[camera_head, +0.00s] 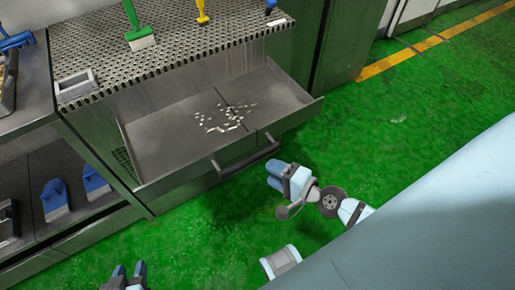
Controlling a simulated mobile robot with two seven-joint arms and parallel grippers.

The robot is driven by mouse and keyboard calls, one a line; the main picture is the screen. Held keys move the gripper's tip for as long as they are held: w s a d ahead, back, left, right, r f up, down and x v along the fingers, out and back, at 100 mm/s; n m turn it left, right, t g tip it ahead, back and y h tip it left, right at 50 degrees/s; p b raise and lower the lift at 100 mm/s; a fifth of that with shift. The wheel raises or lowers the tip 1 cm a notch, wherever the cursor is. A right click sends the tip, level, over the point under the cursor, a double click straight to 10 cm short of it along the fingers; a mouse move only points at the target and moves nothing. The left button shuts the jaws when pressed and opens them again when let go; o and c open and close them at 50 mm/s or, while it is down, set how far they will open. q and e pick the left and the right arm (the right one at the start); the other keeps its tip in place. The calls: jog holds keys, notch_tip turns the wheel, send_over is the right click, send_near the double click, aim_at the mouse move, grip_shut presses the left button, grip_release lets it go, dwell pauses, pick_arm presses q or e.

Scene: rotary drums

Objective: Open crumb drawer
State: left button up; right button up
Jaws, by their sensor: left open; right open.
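The crumb drawer (160,137) is a grey metal tray under the perforated worktop, and it stands pulled out. Pale crumbs (222,118) lie scattered on its floor. Its dark bar handle (248,162) runs along the front face. My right gripper (273,176) is open and empty, just in front of and below the right end of the handle, apparently apart from it. My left gripper (129,270) is open at the bottom edge, well away from the drawer; only its fingers and part of its body show.
A green brush (139,35) and a yellow-handled tool (202,12) lie on the perforated worktop (180,45). Shelves with blue-handled tools (55,198) stand at left. Green floor (400,130) is open in front and at right.

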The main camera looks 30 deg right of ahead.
jog(key=shift+b+v, duration=0.4)
jog(key=shift+v, duration=1.95)
jog(key=shift+a, duration=0.1)
